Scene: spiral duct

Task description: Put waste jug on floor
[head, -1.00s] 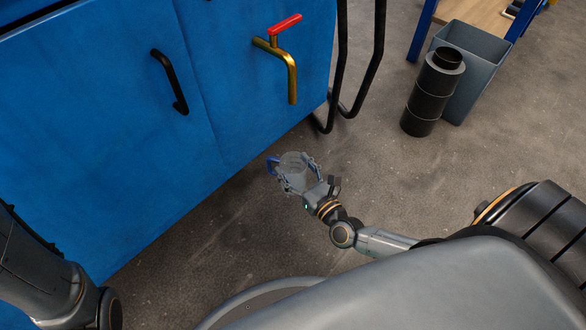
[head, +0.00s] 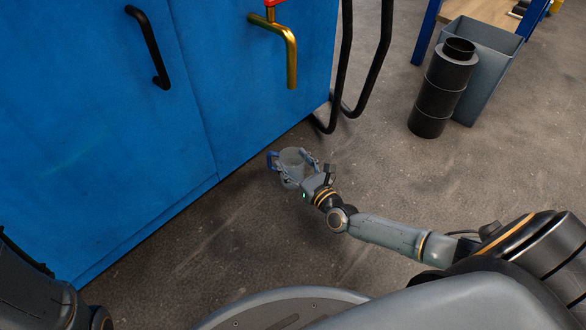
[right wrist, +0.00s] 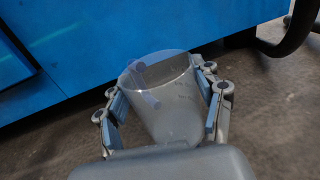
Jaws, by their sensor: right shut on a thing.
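The waste jug (head: 291,163) is a small translucent grey jug with a blue handle on its left side in the head view. My right gripper (head: 296,172) is shut around it, low in front of the blue cabinet. In the right wrist view the jug (right wrist: 168,105) sits between the two fingers of the gripper (right wrist: 160,112), its open rim facing up and away. I cannot tell whether its base touches the floor (head: 235,235). My left arm shows at the lower left edge, but its gripper is out of view.
A blue cabinet (head: 110,150) with a black handle (head: 148,48) and a brass tap (head: 288,50) stands beside the jug. Black bent tubes (head: 345,100) rise at its right corner. A black duct (head: 442,90) and grey bin (head: 485,70) stand at upper right. Open floor lies between.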

